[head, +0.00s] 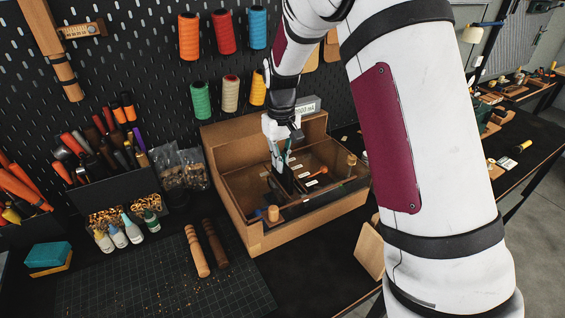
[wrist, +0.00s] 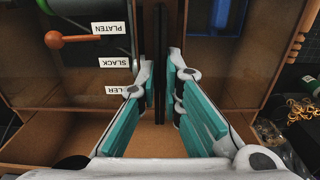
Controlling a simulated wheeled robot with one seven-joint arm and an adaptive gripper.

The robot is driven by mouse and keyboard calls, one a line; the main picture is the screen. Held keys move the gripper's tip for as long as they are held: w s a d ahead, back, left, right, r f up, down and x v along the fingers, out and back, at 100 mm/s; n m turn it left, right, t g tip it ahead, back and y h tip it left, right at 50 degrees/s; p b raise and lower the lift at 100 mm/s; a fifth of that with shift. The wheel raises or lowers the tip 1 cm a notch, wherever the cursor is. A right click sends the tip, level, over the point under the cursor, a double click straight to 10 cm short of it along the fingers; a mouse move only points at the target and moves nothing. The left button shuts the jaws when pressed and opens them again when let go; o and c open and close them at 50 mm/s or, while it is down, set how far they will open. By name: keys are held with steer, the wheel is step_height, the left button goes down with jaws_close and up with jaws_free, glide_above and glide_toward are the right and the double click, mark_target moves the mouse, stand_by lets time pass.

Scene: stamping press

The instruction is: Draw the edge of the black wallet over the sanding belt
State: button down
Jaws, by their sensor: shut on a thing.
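The black wallet (head: 283,178) is held upright in my gripper (head: 281,152), inside the wooden box in the head view. In the wrist view the wallet (wrist: 161,50) shows edge-on as a thin dark strip between the teal-padded fingers of my gripper (wrist: 161,92). The fingers are shut on it. A third label is partly hidden by a finger. The wallet's lower edge cannot be made out clearly.
The wooden box (head: 238,222) has raised walls around the wallet. An orange-knobbed lever (wrist: 55,40) sticks out near the PLATEN label. Thread spools (head: 189,38) hang behind. Two wooden handles (head: 197,252) lie on the cutting mat (head: 130,290) at front left.

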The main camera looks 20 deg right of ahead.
mark_target(287, 167)
steer(key=shift+s, duration=0.15)
steer(key=shift+s+d+p, duration=0.15)
steer(key=shift+s+p, duration=0.4)
steer(key=shift+s, duration=0.2)
steer(key=shift+s+d+p, duration=0.1)
steer(key=shift+s+p, duration=0.4)
steer(key=shift+s, duration=0.25)
steer(key=shift+w+r+p, duration=0.1)
steer(key=shift+r+p, duration=0.25)
steer(key=shift+r, duration=3.15)
